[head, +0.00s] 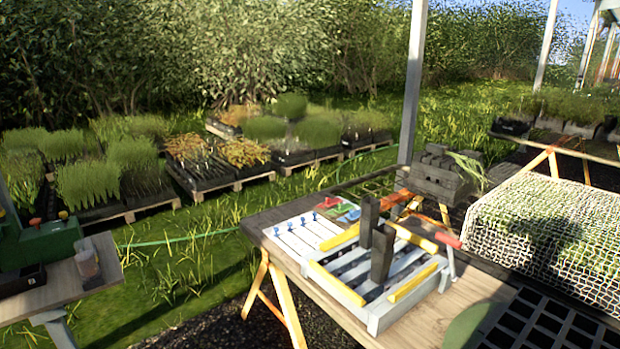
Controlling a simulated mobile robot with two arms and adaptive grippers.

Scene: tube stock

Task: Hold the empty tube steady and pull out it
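Two tall dark square-sided tubes stand upright in a pale slatted rack on the wooden table. The rear tube (369,221) is slightly left of the front tube (382,256). I cannot see into either from here, so I cannot tell which is empty. The rack (378,322) has a light grey frame with yellow bars (337,284) along parts of it. Neither of my grippers shows in the head view, and nothing is seen touching the tubes.
A white panel with blue pegs (300,236) lies left of the rack. A red-topped pale tool (450,259) stands at its right. Dark blocks (440,178) sit behind. A netted crate (550,232) and black cell tray (545,325) are at right. A side table (50,293) is at left.

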